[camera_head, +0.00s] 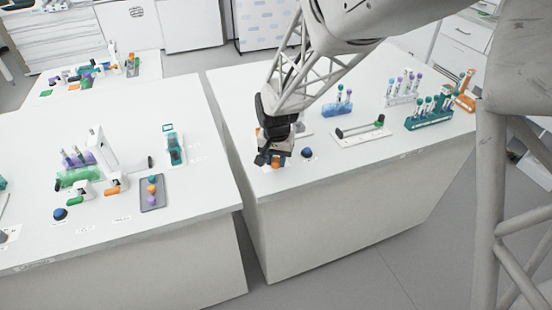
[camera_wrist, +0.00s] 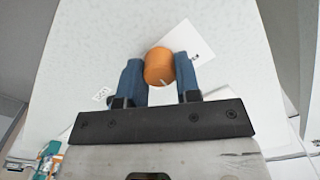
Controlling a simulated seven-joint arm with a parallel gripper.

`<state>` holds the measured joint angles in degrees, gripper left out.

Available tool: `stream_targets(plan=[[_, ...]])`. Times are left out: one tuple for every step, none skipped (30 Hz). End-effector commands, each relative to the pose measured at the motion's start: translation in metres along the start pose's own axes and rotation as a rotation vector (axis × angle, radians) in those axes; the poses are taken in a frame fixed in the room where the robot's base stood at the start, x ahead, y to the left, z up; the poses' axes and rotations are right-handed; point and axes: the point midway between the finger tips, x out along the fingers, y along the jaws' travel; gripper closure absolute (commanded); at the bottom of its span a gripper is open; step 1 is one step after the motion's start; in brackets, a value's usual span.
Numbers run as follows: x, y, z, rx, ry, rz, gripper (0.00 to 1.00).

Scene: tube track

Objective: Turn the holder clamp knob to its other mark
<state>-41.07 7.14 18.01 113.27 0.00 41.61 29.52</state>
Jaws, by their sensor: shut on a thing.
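The orange knob (camera_wrist: 158,64) is between my gripper's two blue fingers (camera_wrist: 158,72) in the wrist view, and the gripper is shut on it. A short white line shows on the knob's lower edge, towards the gripper. A white card (camera_wrist: 190,38) with small dark print lies beside the knob; the print is too small to read. In the head view my gripper (camera_head: 268,158) is low over the right table near its front left corner, with the orange knob (camera_head: 276,163) showing below it. The holder is mostly hidden behind my gripper.
On the right table (camera_head: 330,175), a dark blue knob (camera_head: 307,153) is just right of my gripper. A black-handled tool (camera_head: 360,129) and a teal rack of tubes (camera_head: 428,120) stand farther right. The left table (camera_head: 190,215) bears several items beyond a gap.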

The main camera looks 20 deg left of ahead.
Motion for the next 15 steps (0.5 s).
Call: stream_targets(plan=[[-0.0008,-0.0001,0.0,0.041,0.001,-0.001,0.93],[-0.0009,0.0,0.0001,0.068,0.001,-0.001,0.93],[-0.001,0.0,0.0001,0.103,0.001,-0.001,0.93],[-0.0009,0.0001,0.0002,0.128,0.001,-0.001,0.93],[-0.0009,0.0002,0.0002,0.152,0.001,-0.001,0.93],[-0.001,0.0001,0.0001,0.184,0.001,-0.001,0.93],[-0.0012,0.0001,-0.0001,0.206,0.001,-0.001,0.93],[-0.0013,0.0,-0.0001,0.227,0.001,-0.001,0.93],[-0.0013,0.0,-0.0002,0.253,0.001,-0.001,0.93],[-0.0012,0.0001,-0.0002,0.271,0.001,-0.001,0.93],[-0.0011,0.0001,-0.0001,0.288,0.001,-0.001,0.93],[-0.0009,0.0002,0.0,0.308,0.001,-0.001,0.93],[-0.0007,0.0003,0.0,0.322,0.0,-0.001,0.93],[-0.0006,0.0003,0.0001,0.333,0.0,0.0,0.93],[-0.0006,0.0004,0.0001,0.348,0.0,0.0,0.93]])
